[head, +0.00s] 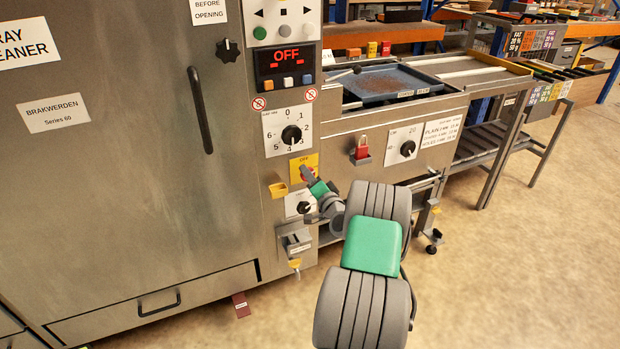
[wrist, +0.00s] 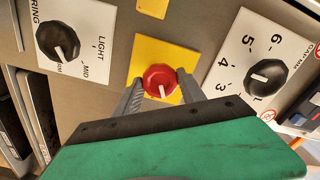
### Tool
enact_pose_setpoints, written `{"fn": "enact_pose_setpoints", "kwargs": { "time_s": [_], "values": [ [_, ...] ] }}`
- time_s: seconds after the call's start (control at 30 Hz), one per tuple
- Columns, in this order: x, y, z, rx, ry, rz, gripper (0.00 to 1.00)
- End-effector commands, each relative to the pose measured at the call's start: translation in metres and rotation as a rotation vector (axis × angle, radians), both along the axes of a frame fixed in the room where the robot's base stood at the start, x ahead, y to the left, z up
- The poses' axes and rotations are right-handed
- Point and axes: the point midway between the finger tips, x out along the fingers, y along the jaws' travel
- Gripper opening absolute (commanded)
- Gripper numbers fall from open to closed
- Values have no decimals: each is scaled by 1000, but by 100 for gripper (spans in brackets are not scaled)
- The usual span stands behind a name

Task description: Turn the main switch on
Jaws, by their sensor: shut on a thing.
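The main switch is a red rotary knob (wrist: 160,80) on a yellow plate (wrist: 184,58). In the head view the yellow plate (head: 297,161) reads OFF at its top, on the machine's control strip below the numbered dial. My gripper (wrist: 160,88) has one grey finger on each side of the red knob and is shut on it. In the head view my gripper (head: 312,177) reaches the plate from the lower right and hides most of the knob. The display (head: 285,62) above shows OFF in red.
A numbered dial (head: 291,136) sits just above the switch and a black knob (head: 303,207) just below it. A red padlock-like part (head: 362,148) and another dial (head: 406,148) are to the right. Open floor (head: 510,270) lies at the lower right.

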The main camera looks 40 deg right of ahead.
Motion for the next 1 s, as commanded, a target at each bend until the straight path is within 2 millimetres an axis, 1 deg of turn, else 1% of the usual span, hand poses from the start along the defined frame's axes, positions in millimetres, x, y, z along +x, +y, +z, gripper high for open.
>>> {"fn": "enact_pose_setpoints", "kwargs": {
  "time_s": [0.3,0.5,0.7,1.0],
  "values": [
    [0,0,0,269,-78,0,7],
    [0,0,0,397,-115,-1,7],
    [-1,0,-1,477,-139,-2,7],
    [-1,0,-1,517,-150,-2,7]
  ]
}}
